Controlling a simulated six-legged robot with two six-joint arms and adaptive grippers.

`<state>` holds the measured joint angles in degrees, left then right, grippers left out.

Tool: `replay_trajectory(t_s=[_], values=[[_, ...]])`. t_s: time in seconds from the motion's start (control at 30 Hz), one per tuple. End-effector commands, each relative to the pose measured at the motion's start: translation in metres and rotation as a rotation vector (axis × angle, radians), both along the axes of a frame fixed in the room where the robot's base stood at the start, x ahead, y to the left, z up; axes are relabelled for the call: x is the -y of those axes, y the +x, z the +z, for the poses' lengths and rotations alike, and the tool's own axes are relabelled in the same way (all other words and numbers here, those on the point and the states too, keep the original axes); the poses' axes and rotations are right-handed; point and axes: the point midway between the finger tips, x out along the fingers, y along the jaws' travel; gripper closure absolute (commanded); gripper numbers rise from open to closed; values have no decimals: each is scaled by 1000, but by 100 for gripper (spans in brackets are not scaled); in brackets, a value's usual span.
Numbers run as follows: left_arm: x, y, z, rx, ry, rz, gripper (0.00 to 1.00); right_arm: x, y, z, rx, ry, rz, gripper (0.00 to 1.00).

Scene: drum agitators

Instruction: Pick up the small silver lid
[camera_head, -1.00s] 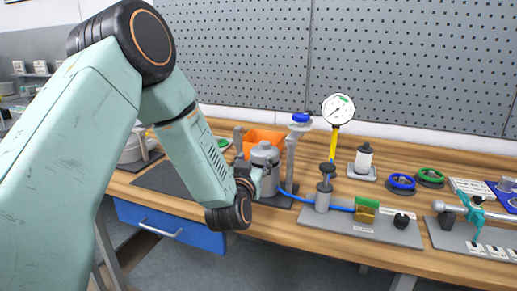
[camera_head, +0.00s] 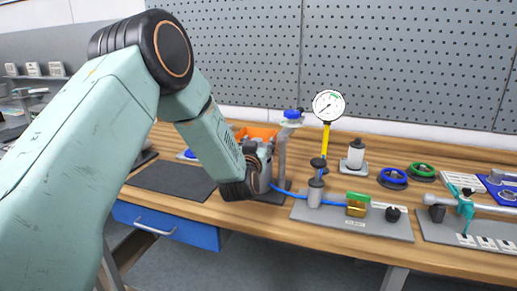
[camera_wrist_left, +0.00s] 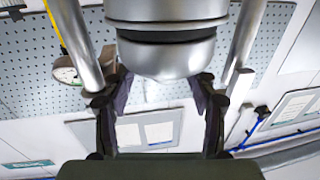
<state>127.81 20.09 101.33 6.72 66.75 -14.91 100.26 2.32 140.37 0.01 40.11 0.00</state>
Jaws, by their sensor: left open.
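The small silver lid (camera_wrist_left: 167,58) is a smooth dome on a silver canister (camera_wrist_left: 165,12), with a dark seam between them. The left wrist view is upside down, so the dome points down there. My left gripper (camera_wrist_left: 162,92) is open, its two fingers apart on either side of the dome's tip. I cannot tell whether they touch it. In the head view the canister (camera_head: 259,148) stands on the bench, partly covered by my left wrist, and my left gripper is mostly hidden. My right gripper is not in view.
A clamp stand (camera_head: 281,150) stands close beside the canister, with an orange bin (camera_head: 256,132) behind. A pressure gauge (camera_head: 328,106) and a grey fixture plate (camera_head: 345,218) are to the right. A dark mat (camera_head: 172,181) to the left is bare.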

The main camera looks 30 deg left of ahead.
Motion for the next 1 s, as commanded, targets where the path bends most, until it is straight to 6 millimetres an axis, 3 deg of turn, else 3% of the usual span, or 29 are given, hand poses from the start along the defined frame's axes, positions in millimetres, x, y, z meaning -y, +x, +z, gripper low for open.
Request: replay_trajectory(t_s=[0.17, 0.83, 1.0], values=[[-2, 0, 0, -1, -1, 1, 44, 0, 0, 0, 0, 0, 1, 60], [-2, 0, 0, -1, -1, 2, 100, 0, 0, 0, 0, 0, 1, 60], [-2, 0, -1, -1, -1, 2, 100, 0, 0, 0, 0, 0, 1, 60]])
